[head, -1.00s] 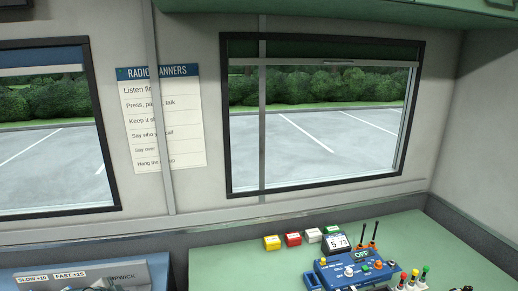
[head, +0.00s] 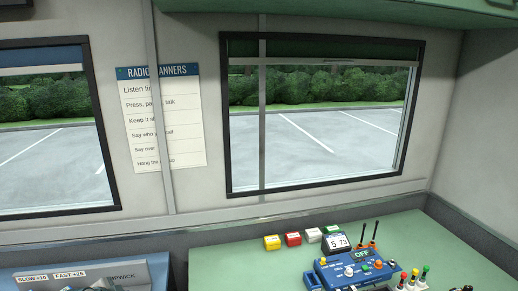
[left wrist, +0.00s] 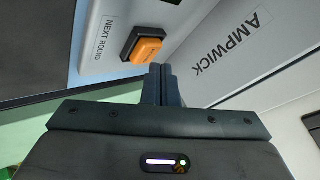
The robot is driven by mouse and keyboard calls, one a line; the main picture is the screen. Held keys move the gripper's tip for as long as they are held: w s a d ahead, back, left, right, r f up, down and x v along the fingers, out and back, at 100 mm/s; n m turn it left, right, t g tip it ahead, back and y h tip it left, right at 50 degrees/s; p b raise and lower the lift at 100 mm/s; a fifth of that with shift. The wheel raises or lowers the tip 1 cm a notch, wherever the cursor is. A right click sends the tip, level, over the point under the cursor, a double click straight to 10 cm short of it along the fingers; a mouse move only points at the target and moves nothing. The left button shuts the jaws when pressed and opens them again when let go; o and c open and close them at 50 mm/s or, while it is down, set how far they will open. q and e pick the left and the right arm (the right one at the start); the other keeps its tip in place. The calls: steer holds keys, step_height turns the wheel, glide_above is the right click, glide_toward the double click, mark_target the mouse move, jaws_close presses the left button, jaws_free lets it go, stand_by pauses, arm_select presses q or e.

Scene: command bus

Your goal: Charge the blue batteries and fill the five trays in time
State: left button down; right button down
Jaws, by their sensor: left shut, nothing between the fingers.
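The charger (head: 140,272) is at the bottom left of the head view, with slow +10 and fast +25 labels and the name Ampwick. Its face also shows in the left wrist view (left wrist: 225,62). There an orange button (left wrist: 146,44) labelled "next round" sits on a pale panel (left wrist: 104,62). My left gripper (left wrist: 158,70) is shut and empty, its tips just below the button in the picture; whether they touch it I cannot tell. The right gripper is not in view. No blue battery or tray can be made out.
Several coloured knobs (head: 415,273) stand at the right.

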arm_select(q)
steer(key=shift+f, duration=0.4)
steer(key=shift+f+b, duration=0.2)
steer(key=shift+b, duration=0.1)
steer(key=shift+r, duration=0.1)
steer(key=shift+r+p, duration=0.5)
steer(key=shift+r, duration=0.1)
steer(key=shift+r+p, duration=0.5)
steer(key=shift+r, duration=0.1)
step_height(320, 180, up, 5)
steer(key=p, duration=0.3)
steer(key=shift+f+p, duration=0.1)
steer(key=shift+p, duration=0.2)
